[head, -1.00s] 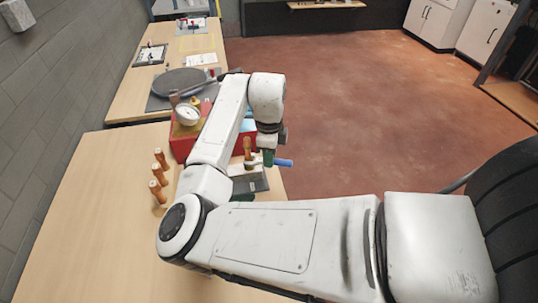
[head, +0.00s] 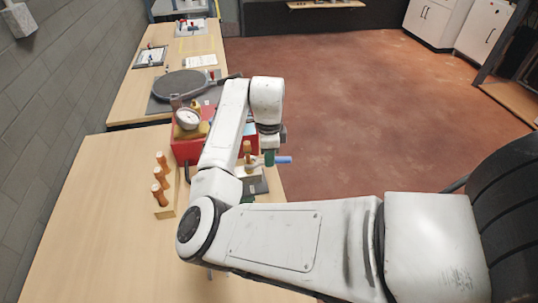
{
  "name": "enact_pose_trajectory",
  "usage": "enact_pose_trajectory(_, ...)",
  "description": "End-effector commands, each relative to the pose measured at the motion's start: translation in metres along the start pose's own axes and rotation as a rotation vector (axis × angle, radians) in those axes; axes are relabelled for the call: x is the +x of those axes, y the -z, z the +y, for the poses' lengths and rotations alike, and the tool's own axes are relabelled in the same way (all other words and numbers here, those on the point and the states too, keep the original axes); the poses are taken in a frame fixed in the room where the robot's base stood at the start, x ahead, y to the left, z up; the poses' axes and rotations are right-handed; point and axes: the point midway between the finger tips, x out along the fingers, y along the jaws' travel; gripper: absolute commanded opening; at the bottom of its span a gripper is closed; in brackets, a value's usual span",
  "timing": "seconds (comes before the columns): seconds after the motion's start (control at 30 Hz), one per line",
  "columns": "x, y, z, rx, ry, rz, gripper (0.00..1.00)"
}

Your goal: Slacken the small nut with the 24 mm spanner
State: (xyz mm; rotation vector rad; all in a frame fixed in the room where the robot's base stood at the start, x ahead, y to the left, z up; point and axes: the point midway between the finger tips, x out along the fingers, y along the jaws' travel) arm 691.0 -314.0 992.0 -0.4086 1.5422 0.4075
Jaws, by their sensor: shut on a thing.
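My gripper (head: 269,152) is at the right edge of the near bench, below the white wrist, and is small in view. It is shut on a blue-handled tool (head: 284,160), which I take to be the spanner; the handle sticks out to the right past the bench edge. A copper-coloured upright fitting (head: 248,152) stands just left of the gripper, above a dark grey plate (head: 256,187). The small nut cannot be made out, and I cannot tell whether the spanner's head is around it or beside it. My forearm hides part of this area.
A red box (head: 185,150) with a round gauge (head: 188,119) stands behind my forearm. The near bench (head: 95,225) is mostly clear. A second bench (head: 125,103) with a dark round plate (head: 183,84) lies beyond.

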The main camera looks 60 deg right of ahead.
Motion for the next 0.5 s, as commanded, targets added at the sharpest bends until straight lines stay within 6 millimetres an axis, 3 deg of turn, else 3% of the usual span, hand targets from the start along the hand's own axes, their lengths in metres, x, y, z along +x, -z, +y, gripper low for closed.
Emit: enact_pose_trajectory(0.5, -0.001, 0.0002, -0.0079, -0.121, 0.003, 0.001, 0.0)
